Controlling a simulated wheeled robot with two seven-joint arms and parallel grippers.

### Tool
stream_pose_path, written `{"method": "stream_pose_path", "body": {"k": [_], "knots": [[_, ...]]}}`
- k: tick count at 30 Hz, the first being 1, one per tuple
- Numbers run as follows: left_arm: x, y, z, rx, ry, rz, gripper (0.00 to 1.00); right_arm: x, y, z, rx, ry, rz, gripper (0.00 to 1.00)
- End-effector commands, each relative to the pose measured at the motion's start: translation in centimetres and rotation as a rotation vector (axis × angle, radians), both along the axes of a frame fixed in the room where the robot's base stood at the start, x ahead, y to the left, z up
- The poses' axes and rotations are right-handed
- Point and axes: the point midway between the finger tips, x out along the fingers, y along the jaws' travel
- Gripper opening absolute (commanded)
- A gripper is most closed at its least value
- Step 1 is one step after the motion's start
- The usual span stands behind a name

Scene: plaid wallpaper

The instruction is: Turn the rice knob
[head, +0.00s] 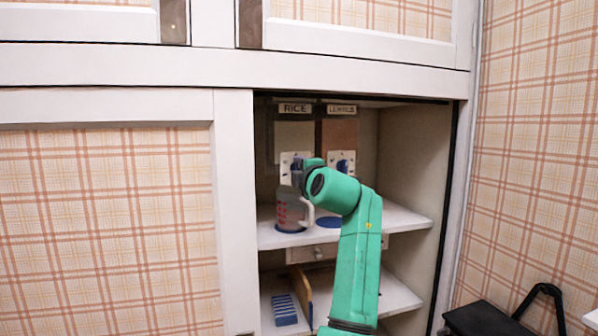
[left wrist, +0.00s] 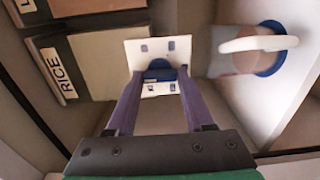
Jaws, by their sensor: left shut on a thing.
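The rice dispenser (head: 293,140), a pale box under a RICE label (head: 295,108), hangs at the back of the open cupboard; it also shows in the left wrist view (left wrist: 88,62). Its white plate (left wrist: 140,52) carries the blue rice knob (left wrist: 158,74). My left gripper (left wrist: 160,80) is shut on the knob, with one purple finger on each side. In the head view my left gripper (head: 299,172) is at the rice plate and its wrist partly hides the knob. My right gripper is not in view.
A clear jug (head: 290,213) with red marks stands on a blue disc under the rice dispenser. A brown dispenser (head: 340,137) with its own blue knob (head: 343,168) is to the right. The white shelf (head: 405,219) is bare on the right. A cupboard post (head: 234,200) borders the opening.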

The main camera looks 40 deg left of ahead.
Motion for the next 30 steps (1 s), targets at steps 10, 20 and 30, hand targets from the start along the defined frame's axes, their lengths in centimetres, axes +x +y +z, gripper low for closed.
{"method": "stream_pose_path", "body": {"k": [10, 20, 30], "knots": [[0.0, -0.1, 0.5, 0.008, -0.009, -0.003, 0.82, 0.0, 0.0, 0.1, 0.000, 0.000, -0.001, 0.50], [-0.6, -1.1, 0.1, 0.005, -0.006, -0.003, 0.82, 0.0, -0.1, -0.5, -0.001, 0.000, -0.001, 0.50], [-5.9, -8.8, -0.2, 0.005, -0.008, -0.006, 0.82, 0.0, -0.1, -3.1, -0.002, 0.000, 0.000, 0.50]]}}
